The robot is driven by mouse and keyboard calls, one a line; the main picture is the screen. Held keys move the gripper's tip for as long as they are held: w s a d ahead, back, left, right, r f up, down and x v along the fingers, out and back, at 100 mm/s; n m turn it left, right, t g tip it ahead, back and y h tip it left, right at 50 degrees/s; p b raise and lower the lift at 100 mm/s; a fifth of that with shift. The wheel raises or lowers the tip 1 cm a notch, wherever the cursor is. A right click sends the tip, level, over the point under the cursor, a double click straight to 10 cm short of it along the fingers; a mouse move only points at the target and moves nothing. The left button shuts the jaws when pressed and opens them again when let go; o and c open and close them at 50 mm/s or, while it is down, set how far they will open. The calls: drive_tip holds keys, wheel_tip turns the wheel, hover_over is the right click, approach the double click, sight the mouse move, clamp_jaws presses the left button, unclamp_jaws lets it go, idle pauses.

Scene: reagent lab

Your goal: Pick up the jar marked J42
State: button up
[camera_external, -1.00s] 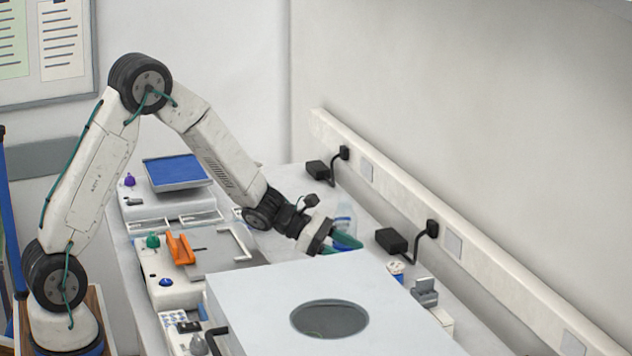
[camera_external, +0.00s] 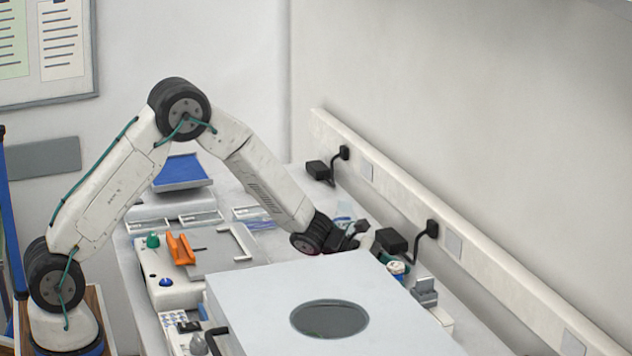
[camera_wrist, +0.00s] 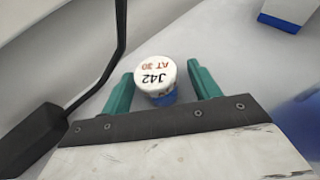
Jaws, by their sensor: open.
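The jar marked J42 (camera_wrist: 155,75) shows in the wrist view, with a white lid reading "J42" and "AT 30" and a blue body below it. In the external view the jar (camera_external: 396,268) stands behind the large white box, near the wall. My gripper (camera_external: 384,257) is beside it there, mostly hidden by my wrist and the box.
A black power adapter (camera_external: 391,241) with a cable sits close to my gripper and also shows in the wrist view (camera_wrist: 38,140). The white box (camera_external: 270,290) stands in front. A grey device (camera_external: 425,290) stands right of the jar.

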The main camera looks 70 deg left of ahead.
drive_tip(key=c, duration=1)
drive_tip(key=shift+c, duration=0.2)
drive_tip(key=shift+r, duration=0.15)
